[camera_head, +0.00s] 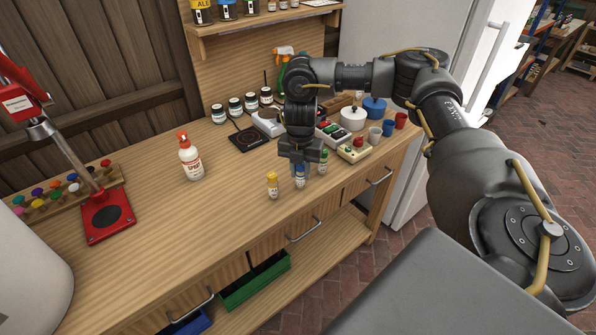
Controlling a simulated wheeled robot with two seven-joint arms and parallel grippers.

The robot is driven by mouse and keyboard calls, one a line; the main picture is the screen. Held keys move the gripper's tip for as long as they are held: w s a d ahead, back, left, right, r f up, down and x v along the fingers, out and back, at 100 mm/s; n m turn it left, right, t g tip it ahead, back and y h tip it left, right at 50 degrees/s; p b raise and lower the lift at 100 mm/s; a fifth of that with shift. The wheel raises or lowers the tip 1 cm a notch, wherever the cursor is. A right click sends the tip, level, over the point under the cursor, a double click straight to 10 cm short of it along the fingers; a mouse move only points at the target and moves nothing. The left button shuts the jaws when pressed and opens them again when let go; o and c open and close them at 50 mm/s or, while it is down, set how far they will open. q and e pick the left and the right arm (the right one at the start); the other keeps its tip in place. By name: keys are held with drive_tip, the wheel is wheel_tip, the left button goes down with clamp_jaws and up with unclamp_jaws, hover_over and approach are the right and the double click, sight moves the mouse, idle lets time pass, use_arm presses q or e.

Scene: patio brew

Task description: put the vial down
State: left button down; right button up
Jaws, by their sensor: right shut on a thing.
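My right gripper (300,167) points down over the front part of the wooden counter (235,215). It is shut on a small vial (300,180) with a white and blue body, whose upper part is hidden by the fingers. The vial is upright, with its base at or very near the counter top; I cannot tell if it touches. A yellow-capped vial (273,186) stands just left of it, and a green-capped vial (323,161) stands just right, both apart from it. My left gripper is not in view.
A red press stand (107,217) is farther left. Jars, a dark scale plate (250,138), pots and cups (375,135) crowd the back and right. Counter left of the yellow vial is clear.

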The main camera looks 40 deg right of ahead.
drive_tip(key=o, duration=1)
drive_tip(key=shift+f, duration=0.2)
drive_tip(key=shift+r, duration=0.1)
wheel_tip(320, 180, up, 12)
drive_tip(key=shift+r+p, duration=0.15)
drive_tip(key=shift+p, duration=0.45)
drive_tip(key=shift+a, duration=0.1)
